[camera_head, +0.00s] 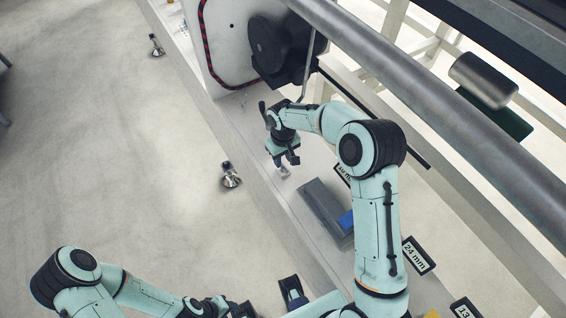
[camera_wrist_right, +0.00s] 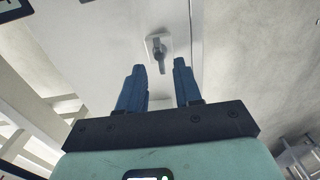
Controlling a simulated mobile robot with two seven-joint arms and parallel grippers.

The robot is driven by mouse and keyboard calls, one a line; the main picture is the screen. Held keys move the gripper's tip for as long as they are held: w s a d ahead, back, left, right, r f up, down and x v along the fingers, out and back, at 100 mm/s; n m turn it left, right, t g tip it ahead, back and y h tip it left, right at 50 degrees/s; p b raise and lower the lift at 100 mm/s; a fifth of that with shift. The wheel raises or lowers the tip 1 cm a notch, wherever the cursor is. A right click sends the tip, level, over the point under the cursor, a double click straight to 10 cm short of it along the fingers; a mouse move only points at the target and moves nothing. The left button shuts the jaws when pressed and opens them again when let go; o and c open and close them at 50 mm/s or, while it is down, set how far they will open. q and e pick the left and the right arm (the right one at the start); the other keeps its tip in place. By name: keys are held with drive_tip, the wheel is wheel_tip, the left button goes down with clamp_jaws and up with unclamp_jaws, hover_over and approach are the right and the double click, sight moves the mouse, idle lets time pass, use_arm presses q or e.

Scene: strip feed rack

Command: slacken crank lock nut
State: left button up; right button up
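My right gripper (camera_head: 284,168) hangs over the pale bench in the head view, below the black round hub (camera_head: 268,42) on the white panel. In the right wrist view its two blue fingers (camera_wrist_right: 160,85) stand apart with nothing between them. Beyond the fingertips a small grey metal fitting (camera_wrist_right: 159,52) sits on a square pale plate, apart from the fingers. I cannot tell whether this fitting is the crank lock nut. My left arm's wrist (camera_head: 215,306) is at the bottom edge of the head view; its fingers cannot be made out clearly.
A grey block (camera_head: 322,207) with a blue part lies on the bench right of my right gripper. A label reading 24 mm (camera_head: 418,256) is farther right. A thick metal bar (camera_head: 430,105) crosses above the bench.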

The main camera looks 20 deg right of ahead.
sight(283, 166)
drive_tip(key=shift+f, duration=1.75)
clamp_jaws()
